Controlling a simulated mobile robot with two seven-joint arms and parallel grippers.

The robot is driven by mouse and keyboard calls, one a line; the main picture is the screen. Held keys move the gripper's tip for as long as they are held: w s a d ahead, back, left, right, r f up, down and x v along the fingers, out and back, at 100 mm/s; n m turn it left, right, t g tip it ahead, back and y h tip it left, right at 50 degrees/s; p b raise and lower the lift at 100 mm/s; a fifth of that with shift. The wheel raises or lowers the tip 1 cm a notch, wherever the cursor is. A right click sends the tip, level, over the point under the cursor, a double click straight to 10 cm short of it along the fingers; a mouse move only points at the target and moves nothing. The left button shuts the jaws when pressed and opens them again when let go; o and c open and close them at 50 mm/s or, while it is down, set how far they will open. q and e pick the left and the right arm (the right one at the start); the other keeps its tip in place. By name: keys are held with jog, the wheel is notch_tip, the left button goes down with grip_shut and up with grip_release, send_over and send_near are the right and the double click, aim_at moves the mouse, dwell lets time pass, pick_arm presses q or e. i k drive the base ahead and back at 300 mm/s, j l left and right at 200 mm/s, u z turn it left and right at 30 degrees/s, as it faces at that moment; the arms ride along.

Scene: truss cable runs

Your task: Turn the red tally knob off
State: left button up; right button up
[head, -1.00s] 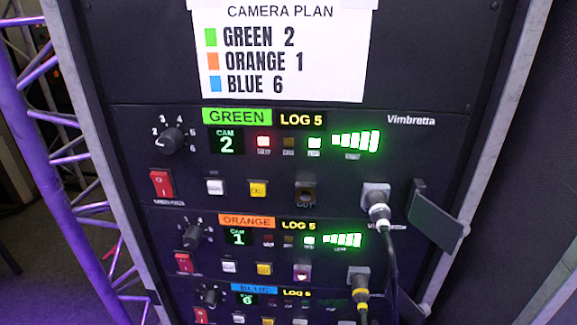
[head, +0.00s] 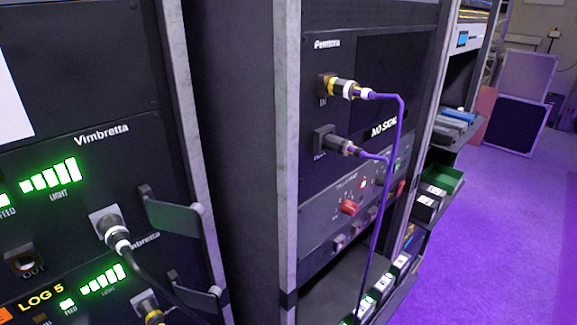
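A red knob (head: 349,207) sits on a grey panel (head: 336,222) low in the second rack, right of the middle of the head view. A small lit red lamp (head: 363,184) glows just above and right of it. Another red part (head: 398,187) shows further right on the same panel, partly behind the purple cable. The panel's small lettering is too blurred to read, so I cannot tell the knob's setting. Neither of my grippers is in view.
A purple cable (head: 387,220) hangs from two connectors (head: 342,87) in front of the panel's right part. The near rack (head: 75,150) with green meters and handles stands at left. Shelves with a green tray (head: 441,178) lie right. Purple floor (head: 475,260) is open at far right.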

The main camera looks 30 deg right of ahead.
aim_at(349, 207)
jog(key=z, duration=1.6)
